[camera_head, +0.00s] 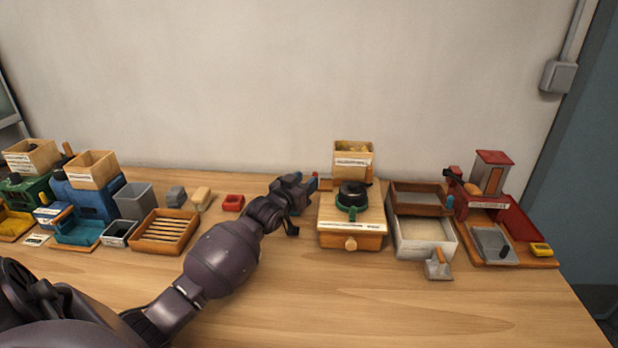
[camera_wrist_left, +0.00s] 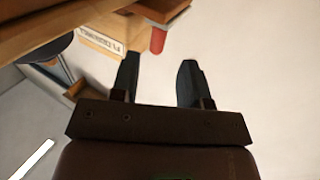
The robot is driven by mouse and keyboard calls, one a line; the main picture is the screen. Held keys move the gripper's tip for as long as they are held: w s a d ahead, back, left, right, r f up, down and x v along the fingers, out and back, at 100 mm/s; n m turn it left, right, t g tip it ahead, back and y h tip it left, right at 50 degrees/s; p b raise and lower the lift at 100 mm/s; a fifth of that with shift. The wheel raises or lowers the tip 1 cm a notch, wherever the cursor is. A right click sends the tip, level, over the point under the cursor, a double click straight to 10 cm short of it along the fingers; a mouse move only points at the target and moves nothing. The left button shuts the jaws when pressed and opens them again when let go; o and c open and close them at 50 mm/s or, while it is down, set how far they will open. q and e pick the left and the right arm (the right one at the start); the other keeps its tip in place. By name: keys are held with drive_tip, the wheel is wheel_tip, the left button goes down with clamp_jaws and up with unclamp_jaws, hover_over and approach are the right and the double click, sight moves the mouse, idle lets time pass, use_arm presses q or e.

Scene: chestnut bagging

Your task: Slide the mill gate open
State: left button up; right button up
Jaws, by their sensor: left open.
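The mill (camera_head: 351,210) is a wooden box with a front drawer knob, a black and green grinding part on top and a labelled wooden hopper (camera_head: 353,161) at its back. My left gripper (camera_head: 311,183) is at the mill's upper left, beside the hopper. In the left wrist view my gripper (camera_wrist_left: 158,78) is open and empty. A red handle (camera_wrist_left: 157,40) sticks out from the wood just past the fingertips, in line with the gap between them. The gate plate itself cannot be made out. My right gripper is not in view.
A slatted wooden tray (camera_head: 165,231) and a red block (camera_head: 233,202) lie left of the mill. A sand-coloured bin (camera_head: 396,246) and a red-topped machine (camera_head: 491,173) stand to the right. The table front is clear apart from my left arm.

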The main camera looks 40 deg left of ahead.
use_arm(q)
drive_tip(key=s, duration=0.7)
drive_tip(key=shift+s+d+p, duration=0.3)
drive_tip(key=shift+s, duration=0.1)
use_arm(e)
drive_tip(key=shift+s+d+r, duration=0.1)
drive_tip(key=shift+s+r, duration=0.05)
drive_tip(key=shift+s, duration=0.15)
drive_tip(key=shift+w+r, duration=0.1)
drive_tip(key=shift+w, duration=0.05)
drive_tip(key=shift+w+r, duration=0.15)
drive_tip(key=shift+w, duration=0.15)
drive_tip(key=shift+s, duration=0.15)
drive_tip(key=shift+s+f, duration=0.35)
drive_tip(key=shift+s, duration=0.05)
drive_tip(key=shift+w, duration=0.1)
